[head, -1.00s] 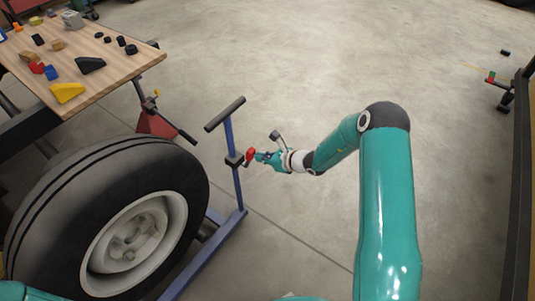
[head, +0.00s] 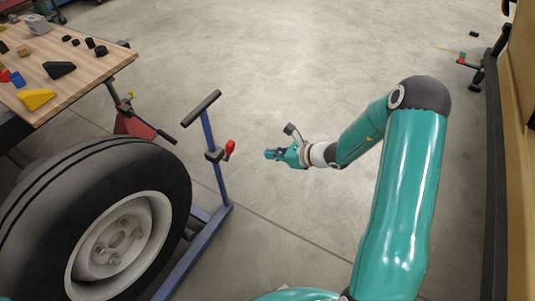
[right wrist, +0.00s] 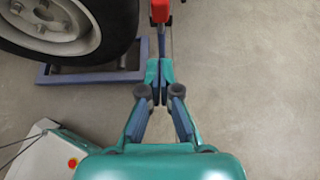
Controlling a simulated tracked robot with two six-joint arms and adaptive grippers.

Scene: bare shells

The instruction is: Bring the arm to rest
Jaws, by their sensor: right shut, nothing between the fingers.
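My right gripper (head: 271,154) is shut and empty in the head view, in mid-air over bare floor. It points left towards a blue stand (head: 217,165) with a black crossbar and a red knob (head: 230,149). A clear gap separates the fingertips from the knob. In the right wrist view the two teal fingers (right wrist: 159,72) meet with nothing between them, and the red knob (right wrist: 160,11) shows beyond them at the top. My left gripper is not in view.
A large wheel (head: 174,205) stands at the lower left beside the stand. A wooden workbench (head: 88,77) with several small blocks is at the upper left. A tan panel with a dark edge (head: 494,200) runs along the right. The concrete floor (head: 300,60) in the middle is clear.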

